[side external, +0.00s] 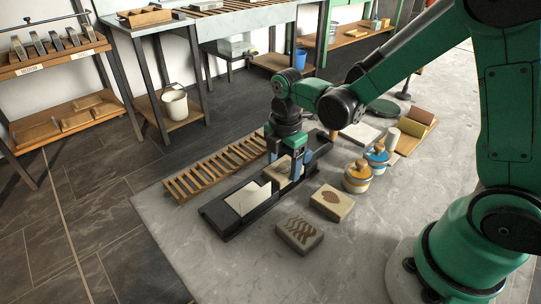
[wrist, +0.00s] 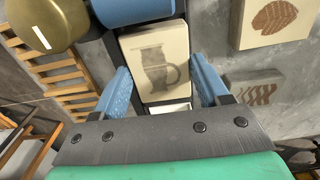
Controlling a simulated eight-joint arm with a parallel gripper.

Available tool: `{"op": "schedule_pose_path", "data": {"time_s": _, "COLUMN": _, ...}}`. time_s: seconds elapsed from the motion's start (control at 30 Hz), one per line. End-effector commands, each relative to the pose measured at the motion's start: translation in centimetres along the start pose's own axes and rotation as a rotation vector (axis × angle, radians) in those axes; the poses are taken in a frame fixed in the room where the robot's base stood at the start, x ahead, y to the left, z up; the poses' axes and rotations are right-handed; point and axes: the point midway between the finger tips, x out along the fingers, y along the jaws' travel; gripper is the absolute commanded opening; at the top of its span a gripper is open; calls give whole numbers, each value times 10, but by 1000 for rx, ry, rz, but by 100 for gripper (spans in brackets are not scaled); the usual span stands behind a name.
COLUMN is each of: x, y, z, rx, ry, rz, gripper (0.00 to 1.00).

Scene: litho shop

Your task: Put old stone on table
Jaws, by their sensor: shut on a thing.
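The old stone is a pale block with a brown jug picture on its face, seen in the wrist view (wrist: 158,40). It also shows between the fingers in the side view (side external: 283,169). My gripper (side external: 284,182) points down over the black press bed (side external: 224,222). Its blue fingers (wrist: 161,75) are shut on the stone, one at each side. The stone is at the press bed; whether it rests there or is slightly raised I cannot tell. The table (side external: 355,245) is a wide grey stone-like surface around the press.
Two other stones, one with a leaf print (side external: 331,202) and one with wavy lines (side external: 299,235), lie right of the press. A wooden slatted rack (side external: 213,167) lies left of the press. The front table area is clear.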

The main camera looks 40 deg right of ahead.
Motion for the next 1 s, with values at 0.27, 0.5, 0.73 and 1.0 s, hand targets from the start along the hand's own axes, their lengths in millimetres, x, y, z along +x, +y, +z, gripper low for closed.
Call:
{"op": "schedule_pose_path", "data": {"time_s": 0.27, "x": -19, "y": 0, "z": 0, "rx": 0, "ry": 0, "rz": 0, "gripper": 22}}
{"op": "schedule_pose_path", "data": {"time_s": 0.5, "x": -32, "y": 0, "z": 0, "rx": 0, "ry": 0, "rz": 0, "gripper": 22}}
{"op": "schedule_pose_path", "data": {"time_s": 0.73, "x": -35, "y": 0, "z": 0, "rx": 0, "ry": 0, "rz": 0, "gripper": 22}}
{"op": "schedule_pose_path", "data": {"time_s": 1.0, "x": -40, "y": 0, "z": 0, "rx": 0, "ry": 0, "rz": 0, "gripper": 22}}
